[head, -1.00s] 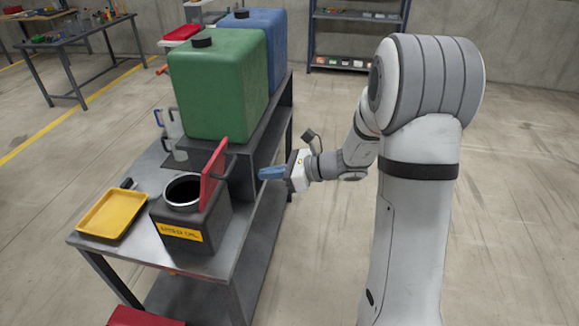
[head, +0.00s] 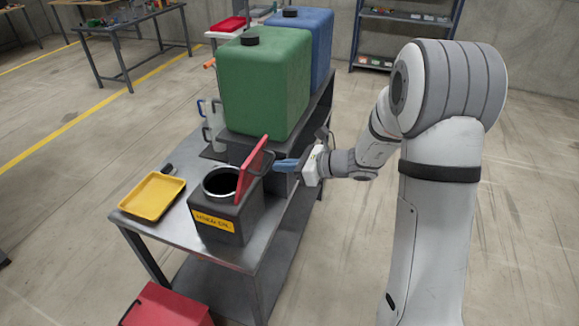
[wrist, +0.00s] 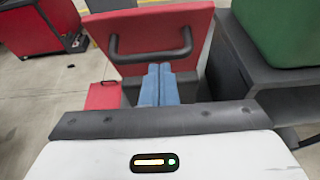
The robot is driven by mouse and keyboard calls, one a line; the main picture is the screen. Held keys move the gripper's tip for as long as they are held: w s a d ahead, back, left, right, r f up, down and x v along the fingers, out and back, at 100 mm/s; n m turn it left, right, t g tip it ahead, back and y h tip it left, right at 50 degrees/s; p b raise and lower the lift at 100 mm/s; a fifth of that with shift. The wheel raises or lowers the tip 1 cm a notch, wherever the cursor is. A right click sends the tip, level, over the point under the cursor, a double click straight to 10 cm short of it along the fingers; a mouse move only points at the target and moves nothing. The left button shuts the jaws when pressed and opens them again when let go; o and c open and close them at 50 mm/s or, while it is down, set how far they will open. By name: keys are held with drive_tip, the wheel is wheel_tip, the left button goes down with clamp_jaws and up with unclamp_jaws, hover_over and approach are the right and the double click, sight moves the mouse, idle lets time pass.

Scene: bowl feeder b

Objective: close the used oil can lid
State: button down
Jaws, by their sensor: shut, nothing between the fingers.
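The used oil can (head: 228,228) is a dark box with a yellow label and a round black opening, on the metal cart. Its red lid (head: 256,165) stands raised and open on the side toward my arm. My gripper (head: 280,165) is beside the lid's outer face, its blue fingers shut and empty. In the wrist view the lid (wrist: 160,22) fills the top middle, with a dark handle (wrist: 152,57) across it. The shut fingertips (wrist: 158,68) overlap the lid's lower part, just below the handle bar. I cannot tell whether they touch it.
A yellow tray (head: 152,196) lies left of the can on the cart (head: 185,238). A green container (head: 262,85) and a blue container (head: 305,45) stand behind on a raised shelf. Clear jugs (head: 212,122) stand left of them. A red box (head: 165,305) is on the floor in front.

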drive_tip(key=shift+w+a+r, duration=0.1)
drive_tip(key=shift+a+r, duration=0.2)
drive_tip(key=shift+a, duration=0.05)
